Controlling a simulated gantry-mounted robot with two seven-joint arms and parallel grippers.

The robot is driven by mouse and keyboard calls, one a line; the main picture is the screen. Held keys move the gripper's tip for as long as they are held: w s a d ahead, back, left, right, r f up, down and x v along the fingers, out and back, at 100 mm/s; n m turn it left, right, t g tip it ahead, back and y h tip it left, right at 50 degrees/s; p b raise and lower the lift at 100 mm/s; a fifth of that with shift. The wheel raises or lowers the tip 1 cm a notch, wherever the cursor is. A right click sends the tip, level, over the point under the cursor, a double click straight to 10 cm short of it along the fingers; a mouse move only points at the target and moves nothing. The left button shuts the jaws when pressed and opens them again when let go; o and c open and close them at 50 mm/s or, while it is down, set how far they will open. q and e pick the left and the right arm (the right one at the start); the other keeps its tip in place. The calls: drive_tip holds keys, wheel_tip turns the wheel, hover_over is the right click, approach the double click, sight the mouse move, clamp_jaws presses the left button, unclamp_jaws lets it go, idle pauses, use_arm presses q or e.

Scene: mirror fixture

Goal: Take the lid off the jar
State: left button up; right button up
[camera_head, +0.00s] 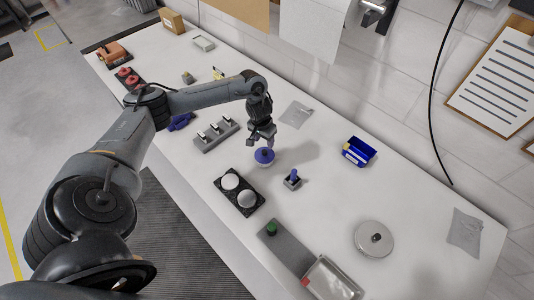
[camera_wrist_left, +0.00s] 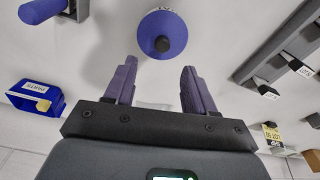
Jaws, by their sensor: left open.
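The jar (camera_head: 263,163) is a small pale container under a round purple-blue lid (camera_head: 264,155) with a dark knob, standing upright on the white table. In the left wrist view the lid (camera_wrist_left: 162,34) shows from above, its knob in the middle, just beyond the fingertips. My left gripper (camera_head: 261,139) is open and empty, above and slightly behind the jar. In the wrist view its two purple fingers (camera_wrist_left: 158,72) are spread apart, and a gap shows between them and the lid. The lid hides most of the jar. My right gripper is not in view.
A black tray with two white discs (camera_head: 240,192) lies in front of the jar. A blue peg in a dark block (camera_head: 292,179) stands to its right, a blue bin (camera_head: 358,151) farther right. A grey rack (camera_head: 216,135) stands left. A round metal disc (camera_head: 374,239) lies front right.

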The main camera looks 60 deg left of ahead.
sight(264, 151)
use_arm(q)
drive_tip(key=shift+w+a+f, duration=0.1)
drive_tip(key=shift+f, duration=1.8)
drive_tip(key=shift+w+a+f, duration=0.1)
drive_tip(key=shift+f, duration=1.8)
drive_tip(key=shift+c, duration=0.2)
clamp_jaws()
drive_tip(key=shift+r, duration=0.2)
